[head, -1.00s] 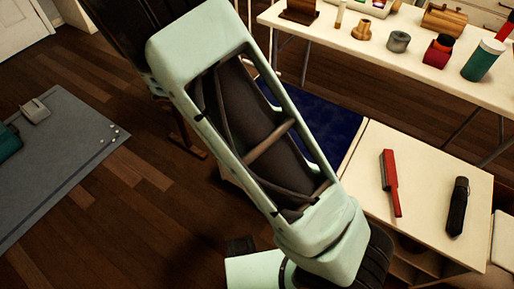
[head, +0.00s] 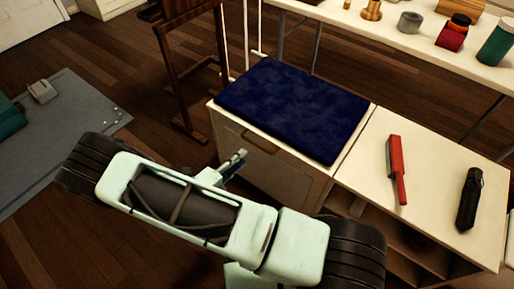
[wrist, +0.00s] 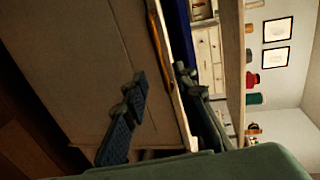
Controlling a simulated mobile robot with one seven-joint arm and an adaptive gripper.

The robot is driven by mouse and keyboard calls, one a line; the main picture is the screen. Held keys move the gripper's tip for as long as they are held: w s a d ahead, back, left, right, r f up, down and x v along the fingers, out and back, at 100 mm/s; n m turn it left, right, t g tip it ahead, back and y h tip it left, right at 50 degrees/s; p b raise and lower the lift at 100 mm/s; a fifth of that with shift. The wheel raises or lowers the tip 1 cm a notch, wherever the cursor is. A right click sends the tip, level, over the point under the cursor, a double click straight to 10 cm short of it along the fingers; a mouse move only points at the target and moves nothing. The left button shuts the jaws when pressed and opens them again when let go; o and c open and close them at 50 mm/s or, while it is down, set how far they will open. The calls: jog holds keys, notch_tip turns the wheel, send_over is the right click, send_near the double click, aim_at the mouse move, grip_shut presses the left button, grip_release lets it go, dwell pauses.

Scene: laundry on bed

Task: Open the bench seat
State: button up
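The bench seat is a pale box (head: 270,165) with a dark blue cushion (head: 293,105) on top, and its lid looks shut. A curved wooden handle (head: 260,143) is on its front face, near the top edge. The wrist view shows the handle (wrist: 158,45) and a strip of the cushion (wrist: 180,25), turned sideways. My gripper (head: 236,165) is at the left front of the bench, below the top edge. In the wrist view my gripper (wrist: 160,90) is open and empty, its fingers spread across the upper front edge, just short of the handle. Contact cannot be told.
A pale side cabinet (head: 435,205) with a red brush (head: 396,170) and a black case (head: 469,200) adjoins the bench on the right. A white table (head: 400,32) with several items stands behind. A dark wooden stand (head: 188,70) is behind left.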

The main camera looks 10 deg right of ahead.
aim_at(257, 145)
jog(key=b+x, duration=0.2)
jog(key=x, duration=0.8)
grip_shut()
